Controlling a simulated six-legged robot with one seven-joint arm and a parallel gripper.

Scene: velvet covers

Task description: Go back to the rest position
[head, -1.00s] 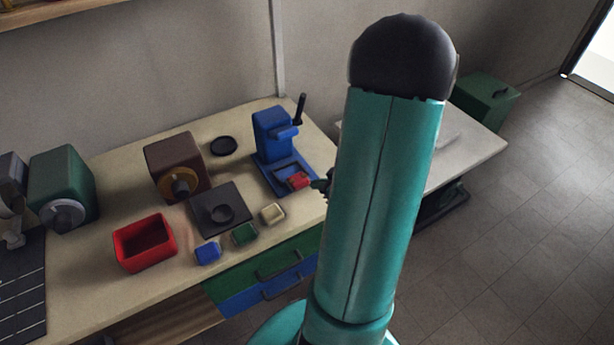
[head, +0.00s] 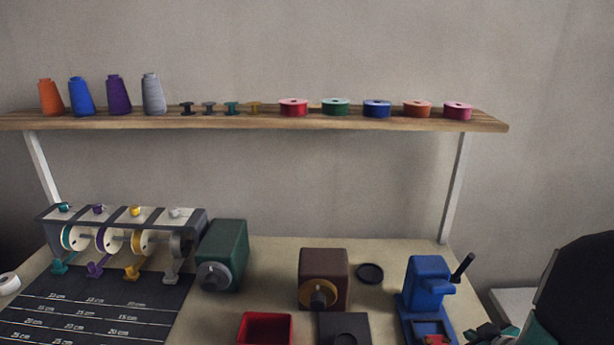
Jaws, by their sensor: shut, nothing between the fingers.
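My arm (head: 585,292) shows at the lower right edge of the head view as a dark rounded cap with a teal edge. My gripper (head: 481,333) shows small and dark at the bottom edge, just right of the blue press (head: 428,287). It is shut and empty, and its tips are partly cut off by the frame. A red piece (head: 434,340) sits in the base of the press, left of the gripper and apart from it.
A shelf (head: 300,123) holds thread cones and ribbon spools. Below it on the table stand a brown machine (head: 323,280), a green machine (head: 222,256), a red bin (head: 265,329), a dark plate (head: 343,328), a black disc (head: 370,273) and a ribbon rack (head: 125,236).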

